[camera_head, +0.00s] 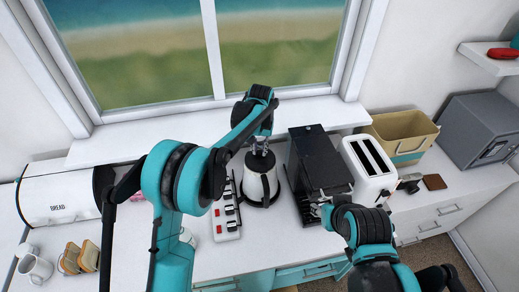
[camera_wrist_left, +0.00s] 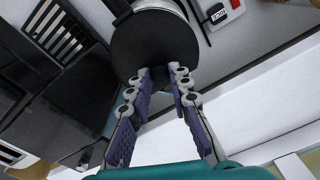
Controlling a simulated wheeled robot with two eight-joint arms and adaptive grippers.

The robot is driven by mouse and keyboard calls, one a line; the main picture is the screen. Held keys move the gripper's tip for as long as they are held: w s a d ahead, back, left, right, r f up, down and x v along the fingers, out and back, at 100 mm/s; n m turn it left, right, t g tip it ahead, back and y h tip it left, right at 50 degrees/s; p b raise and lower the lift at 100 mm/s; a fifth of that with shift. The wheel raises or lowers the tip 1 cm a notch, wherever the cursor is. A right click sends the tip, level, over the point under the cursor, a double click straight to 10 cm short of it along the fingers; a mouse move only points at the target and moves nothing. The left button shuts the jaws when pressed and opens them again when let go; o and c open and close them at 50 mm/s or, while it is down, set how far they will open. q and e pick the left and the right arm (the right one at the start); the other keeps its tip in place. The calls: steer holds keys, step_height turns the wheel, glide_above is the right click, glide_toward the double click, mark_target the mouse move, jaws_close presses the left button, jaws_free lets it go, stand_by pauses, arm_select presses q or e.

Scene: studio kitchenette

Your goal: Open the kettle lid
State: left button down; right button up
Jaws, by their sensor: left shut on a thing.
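The kettle (camera_head: 259,186), white with a black handle and base, stands upright on the counter below the window. Its black lid (camera_wrist_left: 150,45) fills the top of the left wrist view. My left gripper (camera_head: 260,148) reaches down over the kettle top from behind. In the left wrist view my left gripper (camera_wrist_left: 163,85) has its fingers at the rim of the lid, shut on a part of it that they mostly hide. I cannot tell whether the lid is raised. My right gripper (camera_head: 320,203) is beside the black machine, its fingers too small to read.
A power strip (camera_head: 226,215) lies left of the kettle; a black machine (camera_head: 319,160) stands close on its right. Beyond are a white toaster (camera_head: 369,168) and a tan bin (camera_head: 401,135). A bread box (camera_head: 60,197), mugs (camera_head: 35,267) and bread slices (camera_head: 80,257) are at left.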

mark_target(260, 154)
arm_select(q)
steer(key=t, duration=0.1)
steer(key=s+r+t+b, duration=0.1)
steer(key=s+t+b, duration=0.1)
steer(key=shift+s+d+r+t+y, duration=0.25)
steer(key=shift+r+t+y, duration=0.05)
steer(key=shift+r+t, duration=0.1)
steer(key=s+t+b, duration=0.1)
steer(key=t+b, duration=0.1)
steer(key=shift+s+d+r+t+y+b, duration=0.2)
steer(key=shift+s+r+t+y+b, duration=0.1)
steer(key=shift+s+r, duration=0.1)
steer(key=s+t+b, duration=0.1)
steer(key=t+b, duration=0.1)
steer(key=s+t+b, duration=0.2)
steer(key=b, duration=0.1)
steer(key=s+d+t+y+b, duration=0.1)
steer(key=t+b, duration=0.1)
steer(key=b, duration=0.1)
steer(key=shift+s+r, duration=0.1)
steer(key=shift+s, duration=0.3)
steer(key=shift+s+t+y+b, duration=0.3)
steer(key=shift+s+t+b, duration=0.3)
steer(key=shift+t+b, duration=0.45)
steer(key=shift+r, duration=0.1)
steer(key=c, duration=1.4)
jaws_free()
steer(key=shift+w, duration=0.1)
